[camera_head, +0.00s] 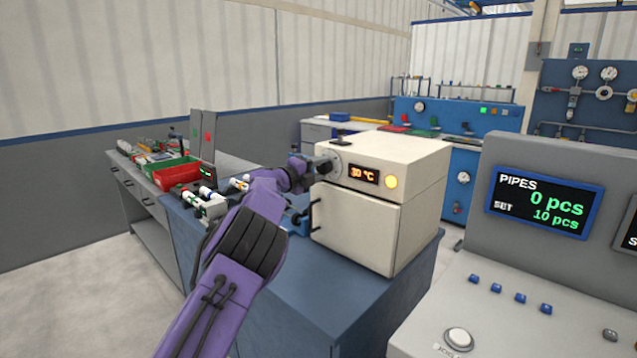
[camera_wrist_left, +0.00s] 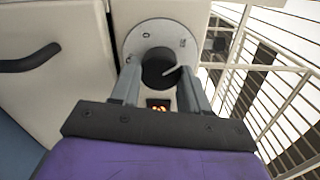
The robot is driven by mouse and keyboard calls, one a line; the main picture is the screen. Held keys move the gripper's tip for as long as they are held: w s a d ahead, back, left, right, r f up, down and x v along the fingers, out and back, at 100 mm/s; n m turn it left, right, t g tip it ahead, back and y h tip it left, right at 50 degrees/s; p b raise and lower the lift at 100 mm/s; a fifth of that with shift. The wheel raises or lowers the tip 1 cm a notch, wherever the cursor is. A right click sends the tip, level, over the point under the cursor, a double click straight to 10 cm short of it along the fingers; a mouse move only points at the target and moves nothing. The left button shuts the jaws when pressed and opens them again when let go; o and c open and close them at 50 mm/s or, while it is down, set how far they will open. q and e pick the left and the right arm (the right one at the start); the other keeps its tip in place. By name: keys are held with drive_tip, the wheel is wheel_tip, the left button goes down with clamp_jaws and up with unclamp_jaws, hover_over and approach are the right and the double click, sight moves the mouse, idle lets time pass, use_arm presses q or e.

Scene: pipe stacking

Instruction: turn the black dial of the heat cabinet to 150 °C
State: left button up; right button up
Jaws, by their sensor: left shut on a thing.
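The cream heat cabinet (camera_head: 355,234) stands on a blue bench, its door shut. Its display (camera_head: 364,174) reads 30 °C, and a round amber lamp (camera_head: 391,182) glows to the right of it. My left gripper (camera_head: 322,164) is at the dial on the cabinet's upper left front and partly covers it. In the left wrist view the black dial (camera_wrist_left: 160,66) sits on a pale round scale plate (camera_wrist_left: 137,40), with a light pointer line on it. The fingers of my left gripper (camera_wrist_left: 162,78) are shut on the dial, one on each side. My right gripper is not in view.
The cabinet's dark door handle (camera_head: 316,214) sticks out below the dial. A red bin (camera_head: 177,172) and small parts stand on the benches at left. A grey console with a PIPES screen (camera_head: 543,203) stands at right. Grey floor shows at lower left.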

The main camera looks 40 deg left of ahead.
use_arm(q)
drive_tip(key=m+b, duration=0.4)
drive_tip(key=b, duration=0.1)
drive_tip(key=m+b, duration=0.2)
drive_tip(key=m, duration=0.1)
drive_tip(key=shift+f, duration=0.4)
drive_tip(key=m+b, duration=0.3)
drive_tip(key=m, duration=0.1)
drive_tip(key=m+b, duration=0.2)
drive_tip(key=m, duration=0.2)
drive_tip(key=shift+r+b, duration=0.1)
drive_tip(key=shift+b, duration=0.2)
drive_tip(key=m+b, duration=0.1)
drive_tip(key=m, duration=0.3)
drive_tip(key=m+b, duration=0.1)
drive_tip(key=m, duration=0.2)
drive_tip(key=shift+a+r+m, duration=0.1)
drive_tip(key=shift+m, duration=0.3)
drive_tip(key=m, duration=0.3)
drive_tip(key=shift+m, duration=0.3)
drive_tip(key=m, duration=0.4)
drive_tip(key=shift+r+m, duration=0.1)
drive_tip(key=shift+m, duration=0.2)
